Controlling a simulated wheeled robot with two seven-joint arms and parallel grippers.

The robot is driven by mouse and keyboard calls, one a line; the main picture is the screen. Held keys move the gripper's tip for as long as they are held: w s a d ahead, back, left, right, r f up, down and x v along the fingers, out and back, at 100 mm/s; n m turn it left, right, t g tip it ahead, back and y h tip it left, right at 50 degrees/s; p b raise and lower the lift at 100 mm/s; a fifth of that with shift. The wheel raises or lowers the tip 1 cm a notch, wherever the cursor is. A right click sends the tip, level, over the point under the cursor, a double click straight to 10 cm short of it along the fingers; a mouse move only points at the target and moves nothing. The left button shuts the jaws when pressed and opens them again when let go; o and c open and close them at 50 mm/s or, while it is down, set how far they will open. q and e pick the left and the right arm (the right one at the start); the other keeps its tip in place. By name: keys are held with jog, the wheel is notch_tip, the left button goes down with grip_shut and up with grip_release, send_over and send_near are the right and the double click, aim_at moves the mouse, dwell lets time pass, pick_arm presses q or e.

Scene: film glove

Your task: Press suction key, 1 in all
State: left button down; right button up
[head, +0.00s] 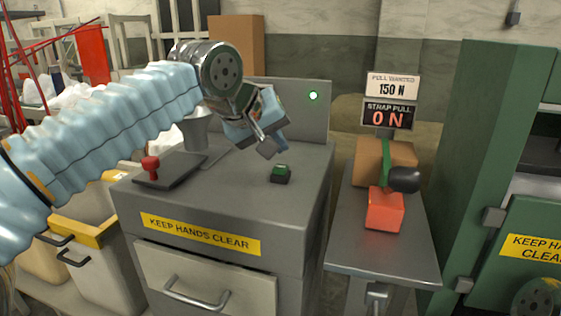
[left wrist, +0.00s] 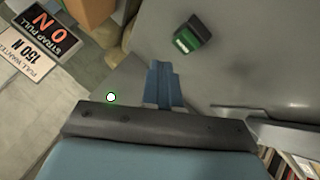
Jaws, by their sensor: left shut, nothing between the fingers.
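A small dark key with a green top (head: 281,173) sits on the grey cabinet top (head: 240,180), right of the middle. It also shows near the top of the left wrist view (left wrist: 190,37). A red knob (head: 151,168) stands on a dark plate at the left of the same cabinet. My left gripper (head: 266,149) is shut and empty, above and a little left of the green key, apart from it. Its closed fingers show in the left wrist view (left wrist: 163,82). My right gripper is not in view.
A green light (head: 313,96) glows on the grey back panel. A grey funnel-like part (head: 196,130) stands behind the red knob.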

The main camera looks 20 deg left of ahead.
aim_at(277, 168)
pick_arm(q)
jog(key=shift+r+p, duration=1.5)
jog(key=shift+r, duration=0.5)
jog(key=shift+f, duration=0.1)
